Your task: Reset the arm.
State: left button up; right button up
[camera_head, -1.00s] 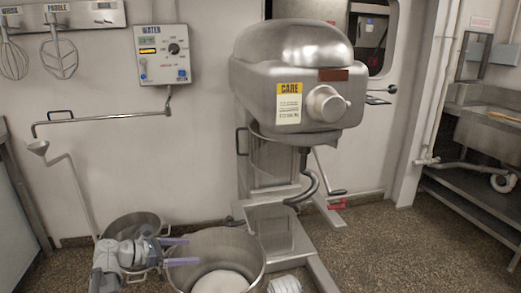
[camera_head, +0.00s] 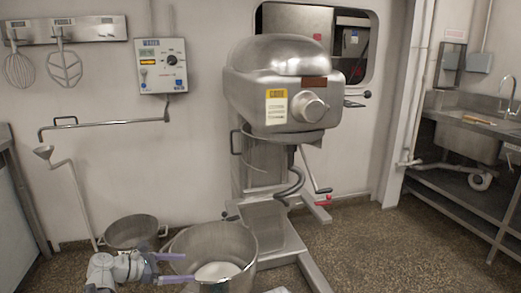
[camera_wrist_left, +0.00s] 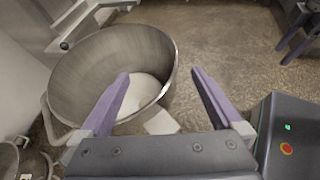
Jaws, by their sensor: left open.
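My left gripper (camera_head: 187,267) comes in from the lower left in the head view. Its two purple fingers are spread and empty, over the near left rim of a large steel mixing bowl (camera_head: 240,246). The bowl stands on the floor with pale white contents (camera_head: 216,271) at its bottom. In the left wrist view the open gripper (camera_wrist_left: 160,73) has nothing between its fingers, with the bowl (camera_wrist_left: 85,72) beyond and to the left.
A big mixer (camera_head: 280,85) with a hook (camera_head: 291,183) stands behind the bowl. A smaller steel bowl (camera_head: 132,232) is at left. A water pipe (camera_head: 105,122) juts from the wall. A sink counter (camera_head: 462,136) is at right. Floor (camera_head: 385,245) at right is clear.

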pick_arm(q)
jog(key=s+d+f+m+g+y, duration=0.3)
jog(key=s+d+f+m, duration=0.2)
jog(key=d+m, duration=0.25)
jog(key=s+d+f+m+g+y, duration=0.2)
jog(key=s+d+f+m+g, duration=0.1)
jog(key=s+d+f+m, duration=0.35)
jog(key=s+d+f+m+g+y, duration=0.1)
jog(key=s+d+m+y, duration=0.3)
jog(key=s+m+y, duration=0.65)
notch_tip(320, 180, up, 27)
jog(key=w+m+h+p, duration=0.2)
jog(key=m+h+p, duration=0.1)
jog(key=p, duration=2.4)
jog(key=shift+w+f, duration=0.15)
jog(key=shift+w, duration=0.15)
jog(key=shift+f, duration=0.1)
